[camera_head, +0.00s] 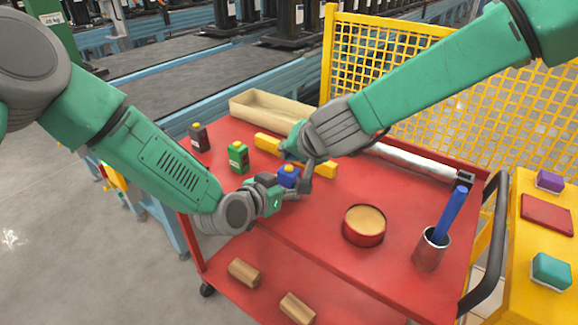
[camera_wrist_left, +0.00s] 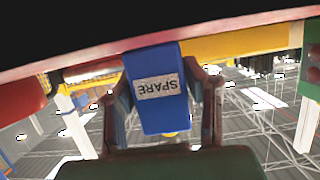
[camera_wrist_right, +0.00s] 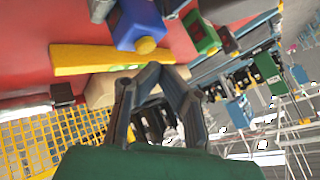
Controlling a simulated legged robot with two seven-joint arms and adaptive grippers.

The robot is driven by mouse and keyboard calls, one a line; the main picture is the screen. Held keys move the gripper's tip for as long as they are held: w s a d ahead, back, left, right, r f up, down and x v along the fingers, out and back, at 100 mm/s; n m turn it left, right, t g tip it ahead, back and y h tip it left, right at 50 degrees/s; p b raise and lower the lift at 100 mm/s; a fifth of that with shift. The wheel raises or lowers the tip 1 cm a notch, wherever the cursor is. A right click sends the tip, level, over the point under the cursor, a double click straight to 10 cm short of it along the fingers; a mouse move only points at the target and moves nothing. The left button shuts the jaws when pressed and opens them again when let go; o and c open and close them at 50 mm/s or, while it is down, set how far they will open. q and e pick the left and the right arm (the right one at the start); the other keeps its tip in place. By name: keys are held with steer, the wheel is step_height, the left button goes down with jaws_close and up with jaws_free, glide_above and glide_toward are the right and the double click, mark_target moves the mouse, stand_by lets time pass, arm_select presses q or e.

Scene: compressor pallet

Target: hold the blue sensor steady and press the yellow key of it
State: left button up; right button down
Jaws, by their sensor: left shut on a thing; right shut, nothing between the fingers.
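The blue sensor (camera_head: 288,178) is held above the red cart top, its yellow key (camera_head: 291,168) upward. My left gripper (camera_head: 280,190) is shut on its sides. In the left wrist view the sensor (camera_wrist_left: 158,110) sits between both fingers, with a label reading SPARE; only a sliver of the key (camera_wrist_left: 170,134) shows. My right gripper (camera_head: 300,168) is shut and empty, close to the sensor and partly overlapping it in the head view. In the right wrist view the key (camera_wrist_right: 146,46) faces the closed fingertips (camera_wrist_right: 155,70), seemingly with a small gap.
A green sensor (camera_head: 238,158) and a dark one (camera_head: 199,138) stand at the cart's left. A yellow bar (camera_head: 268,143) and tan tray (camera_head: 244,108) lie behind. A red tin (camera_head: 364,228) and a metal cup (camera_head: 431,250) with a blue handle stand at right.

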mark_target(290, 167)
arm_select(q)
steer(key=shift+s+f, duration=0.1)
steer(key=shift+f, duration=0.1)
arm_select(e)
steer(key=shift+f, duration=0.15)
steer(key=shift+f, duration=0.25)
steer(key=shift+f, duration=0.45)
stand_by(1.6)
steer(key=shift+r, duration=0.15)
stand_by(0.4)
steer(key=shift+r, duration=0.75)
steer(key=shift+r, duration=0.1)
steer(key=shift+r, duration=2.45)
